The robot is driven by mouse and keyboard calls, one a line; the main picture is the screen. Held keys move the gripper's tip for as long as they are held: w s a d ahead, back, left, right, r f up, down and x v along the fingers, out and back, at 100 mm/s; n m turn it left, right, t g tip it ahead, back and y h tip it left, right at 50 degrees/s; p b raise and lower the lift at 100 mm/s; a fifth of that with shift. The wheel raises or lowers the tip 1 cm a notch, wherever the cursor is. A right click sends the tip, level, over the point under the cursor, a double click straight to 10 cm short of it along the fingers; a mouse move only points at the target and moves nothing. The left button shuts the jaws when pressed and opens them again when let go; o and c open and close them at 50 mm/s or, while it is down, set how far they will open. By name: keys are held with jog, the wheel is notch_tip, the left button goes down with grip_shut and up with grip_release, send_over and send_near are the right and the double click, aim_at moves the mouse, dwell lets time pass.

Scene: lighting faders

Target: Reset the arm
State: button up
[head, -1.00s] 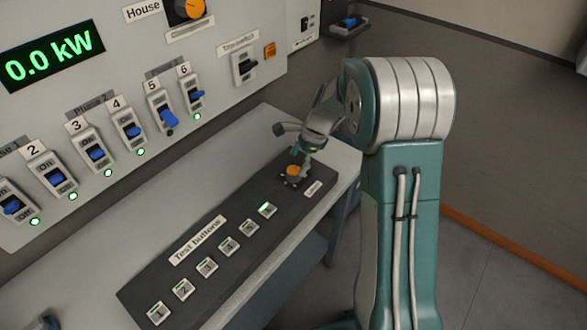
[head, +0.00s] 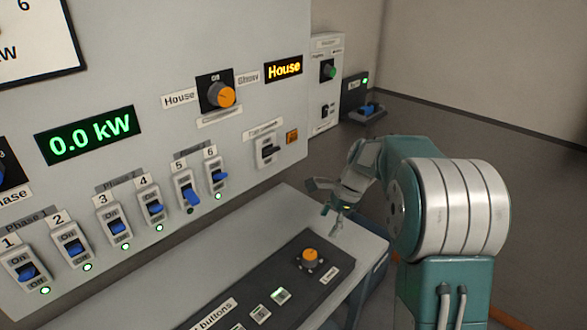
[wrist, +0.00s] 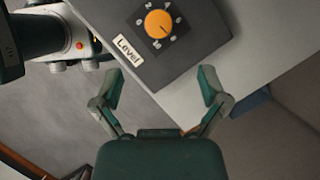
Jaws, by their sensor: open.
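My gripper (head: 326,206) is at the end of my teal and silver arm, above the far right part of the bench. In the wrist view my gripper (wrist: 160,88) is open, with its two fingers spread and nothing between them. The orange Level knob (head: 310,255) sits on the dark test button panel, to the lower left of my gripper in the head view. In the wrist view the knob (wrist: 158,23) lies beyond the fingertips, apart from them.
A grey wall panel (head: 145,80) stands on the left with numbered blue switches, lit green lamps, a "0.0 kW" display (head: 90,135) and an orange House knob (head: 221,95). The light bench (head: 365,247) has bare room right of the dark panel (head: 318,284). Open floor lies behind.

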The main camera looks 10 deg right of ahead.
jog(key=s+a+r+n+t+h, duration=0.2)
jog(key=s+a+r+n+h, duration=0.15)
jog(key=s+r+n, duration=0.8)
jog(key=s+a+f+n+t, duration=0.1)
jog(key=s+n+t, duration=0.2)
jog(key=s, duration=1.3)
jog(key=shift+s+n+t+h, duration=0.15)
jog(key=shift+n+t+h, duration=0.25)
jog(key=shift+n, duration=1.35)
